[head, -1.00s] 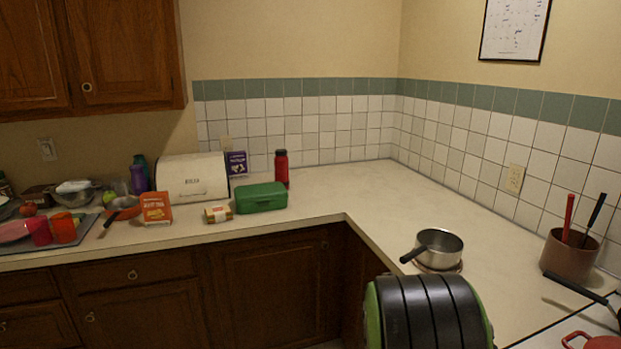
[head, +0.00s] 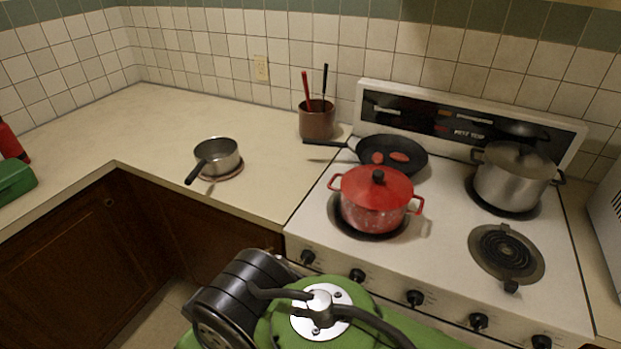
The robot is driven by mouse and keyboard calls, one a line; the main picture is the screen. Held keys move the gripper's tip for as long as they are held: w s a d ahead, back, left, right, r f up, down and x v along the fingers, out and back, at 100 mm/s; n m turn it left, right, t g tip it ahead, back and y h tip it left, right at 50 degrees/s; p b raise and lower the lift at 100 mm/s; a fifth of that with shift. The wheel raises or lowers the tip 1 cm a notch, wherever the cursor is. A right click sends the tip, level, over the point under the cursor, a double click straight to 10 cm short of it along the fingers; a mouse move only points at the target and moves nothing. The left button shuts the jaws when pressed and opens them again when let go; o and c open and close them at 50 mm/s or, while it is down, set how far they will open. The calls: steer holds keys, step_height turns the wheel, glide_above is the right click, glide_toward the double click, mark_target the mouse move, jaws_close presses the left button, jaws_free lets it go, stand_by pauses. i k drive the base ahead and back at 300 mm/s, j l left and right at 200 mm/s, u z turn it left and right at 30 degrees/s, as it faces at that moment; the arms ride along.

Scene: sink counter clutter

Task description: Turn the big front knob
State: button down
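The white stove (head: 440,240) stands on the right in the head view. Several black knobs line its front panel: a far-left knob (head: 308,257), a second knob (head: 357,275), a middle knob (head: 414,298), a fourth knob (head: 478,321) and a far-right knob (head: 541,342) near the bottom edge. They look similar in size, so I cannot tell which is the big one. My green and black arm fills the bottom centre, in front of the stove's left part. My gripper is not in view.
A red lidded pot (head: 376,202), a black frying pan (head: 420,160) and a steel lidded pot (head: 512,184) stand on the stove. The front right burner (head: 506,252) is bare. A saucepan (head: 218,158) and a utensil crock (head: 317,122) stand on the left counter, otherwise mostly clear.

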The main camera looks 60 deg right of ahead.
mark_target(308, 257)
steer(key=z, duration=2.5)
